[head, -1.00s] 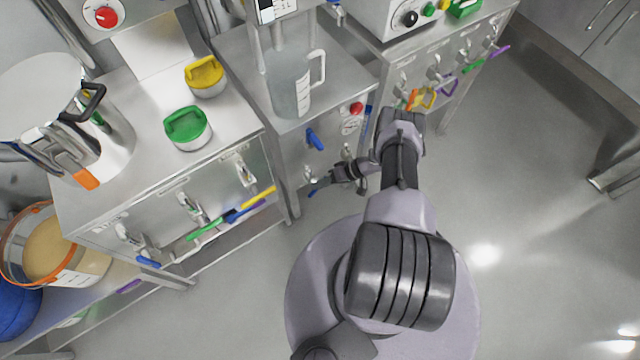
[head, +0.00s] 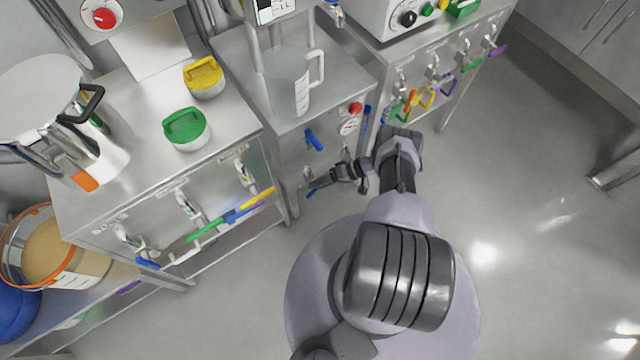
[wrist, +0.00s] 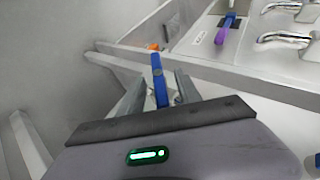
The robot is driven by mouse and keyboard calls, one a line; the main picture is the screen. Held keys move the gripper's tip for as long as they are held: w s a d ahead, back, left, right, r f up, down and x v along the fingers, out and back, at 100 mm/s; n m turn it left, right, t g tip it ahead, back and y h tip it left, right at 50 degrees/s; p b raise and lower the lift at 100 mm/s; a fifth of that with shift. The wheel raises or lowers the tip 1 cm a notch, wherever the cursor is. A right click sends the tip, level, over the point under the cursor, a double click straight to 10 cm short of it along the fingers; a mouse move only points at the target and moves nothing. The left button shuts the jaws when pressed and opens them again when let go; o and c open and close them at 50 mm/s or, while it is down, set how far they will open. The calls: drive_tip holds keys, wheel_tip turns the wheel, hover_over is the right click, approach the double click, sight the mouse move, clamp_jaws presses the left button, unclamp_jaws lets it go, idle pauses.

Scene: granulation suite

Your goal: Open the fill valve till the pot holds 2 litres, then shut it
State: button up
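The pot is a clear jug (head: 288,85) with a white handle and scale, upright on the middle steel bench; I cannot read its liquid level. A blue lever (head: 313,140) sits on that bench's front panel below the jug. A lower chrome valve (head: 308,172) is on the same panel, with a thin blue lever (head: 313,190) by my gripper's tips. My gripper (head: 332,184) is low in front of this panel. In the wrist view my gripper (wrist: 160,88) has its fingers apart, with a blue bar (wrist: 158,75) between them and narrow gaps at both sides. Which valve is the fill valve is not readable.
A red knob (head: 355,108) is on the panel's right. Left bench (head: 230,125) carries green (head: 187,128) and yellow (head: 203,76) lidded tubs and a steel vessel (head: 112,150). Coloured levers line both neighbouring benches. Floor to the right (head: 530,180) is clear.

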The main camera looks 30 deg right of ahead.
drive_tip(key=v, duration=1.7)
drive_tip(key=shift+d+p, duration=0.2)
drive_tip(key=shift+p, duration=0.2)
drive_tip(key=shift+c, duration=0.2)
